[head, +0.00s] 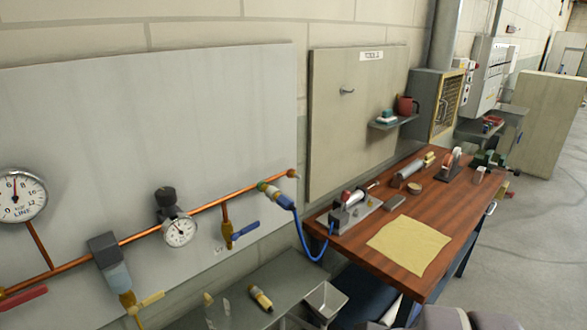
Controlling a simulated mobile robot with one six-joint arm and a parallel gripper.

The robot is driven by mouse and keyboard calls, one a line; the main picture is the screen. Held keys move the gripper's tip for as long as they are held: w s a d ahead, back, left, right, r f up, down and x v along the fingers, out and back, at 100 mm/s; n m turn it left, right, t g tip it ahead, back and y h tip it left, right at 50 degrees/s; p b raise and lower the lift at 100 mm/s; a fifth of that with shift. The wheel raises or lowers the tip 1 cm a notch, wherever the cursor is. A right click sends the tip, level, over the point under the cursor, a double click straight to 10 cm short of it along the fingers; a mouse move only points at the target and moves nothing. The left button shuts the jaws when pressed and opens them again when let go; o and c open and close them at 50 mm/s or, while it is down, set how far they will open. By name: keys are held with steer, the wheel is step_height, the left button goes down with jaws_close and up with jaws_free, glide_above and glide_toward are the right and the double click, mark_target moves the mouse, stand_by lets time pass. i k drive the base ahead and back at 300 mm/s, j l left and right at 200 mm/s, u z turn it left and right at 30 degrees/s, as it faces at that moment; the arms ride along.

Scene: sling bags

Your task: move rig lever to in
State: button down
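A small grey rig (352,212) stands at the left end of the wooden workbench, with a blue hose running into its left side. A lever-like part (372,186) sticks up from its back right, with some red near its base. The part is small here, so I cannot tell whether it is in or out. Rounded grey parts at the bottom edge look like my own arm. My gripper's fingers do not show.
A copper pipe (205,208) with gauges and valves crosses the left wall panel. Open floor lies right.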

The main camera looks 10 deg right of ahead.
mark_target(346, 196)
steer(key=i+l+u, duration=0.35)
steer(key=l, duration=0.2)
steer(key=i+l+u, duration=0.35)
steer(key=l, duration=0.3)
steer(key=i+l+u, duration=0.15)
steer(key=l, duration=0.2)
